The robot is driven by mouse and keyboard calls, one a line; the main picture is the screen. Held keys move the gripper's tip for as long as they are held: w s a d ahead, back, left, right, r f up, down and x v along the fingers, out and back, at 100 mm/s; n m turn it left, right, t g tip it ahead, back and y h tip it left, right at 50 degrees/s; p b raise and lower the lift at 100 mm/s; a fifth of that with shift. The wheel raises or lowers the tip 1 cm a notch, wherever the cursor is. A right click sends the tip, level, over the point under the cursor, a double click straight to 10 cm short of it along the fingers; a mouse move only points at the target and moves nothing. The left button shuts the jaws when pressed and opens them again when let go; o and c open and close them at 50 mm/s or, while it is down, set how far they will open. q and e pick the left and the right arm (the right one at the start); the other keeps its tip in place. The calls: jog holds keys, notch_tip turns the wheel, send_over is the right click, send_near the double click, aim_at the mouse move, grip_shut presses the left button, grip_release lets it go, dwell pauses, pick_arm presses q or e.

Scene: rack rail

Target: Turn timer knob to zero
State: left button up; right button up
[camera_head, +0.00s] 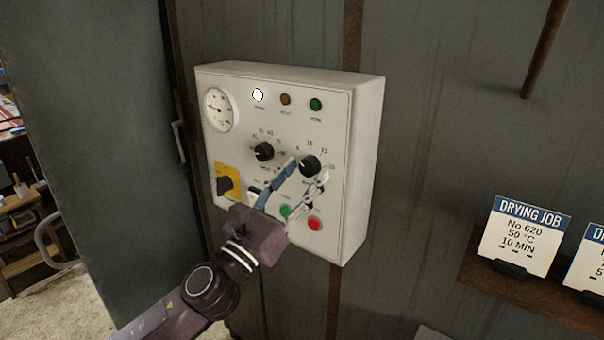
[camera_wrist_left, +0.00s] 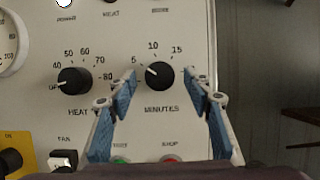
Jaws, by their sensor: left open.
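The timer knob (camera_head: 309,165) is a round black knob on the right of a white control box. In the left wrist view the knob (camera_wrist_left: 160,75) sits above the word MINUTES, with marks 5, 10 and 15 around it. Its white pointer line points up and left, close to the 5. My left gripper (camera_head: 308,172) is in front of the box, its blue-padded fingers reaching toward the knob. My right gripper is not in view.
The control box (camera_head: 365,150) also carries a temperature knob (camera_head: 263,151), a switch on a yellow plate (camera_head: 228,182), a gauge (camera_head: 221,110), lamps, and a red button (camera_head: 314,223). A drying-job card (camera_head: 520,240) stands on a shelf at right. Bare wall lies between.

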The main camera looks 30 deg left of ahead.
pick_arm(q)
jog(key=shift+c, duration=0.2)
jog(key=c, duration=1.1)
jog(key=shift+n, duration=0.4)
jog(key=n+y+p, duration=0.1)
jog(key=n, duration=0.1)
jog(key=n+y+p, duration=0.1)
jog(key=n, duration=0.1)
jog(key=n+y+p, duration=0.1)
jog(key=n, duration=0.1)
jog(key=shift+d+r+y, duration=0.2)
jog(key=shift+d+y, duration=0.1)
jog(key=shift+s+d+n+g+y+p, duration=0.1)
jog(key=shift+n+g+y+p, duration=0.45)
jog(key=shift+n, duration=0.9)
jog(key=shift+n+g+y+p, duration=0.15)
jog(key=shift+n+y+p, duration=0.65)
jog(key=shift+n, duration=0.65)
jog(key=o, duration=1.1)
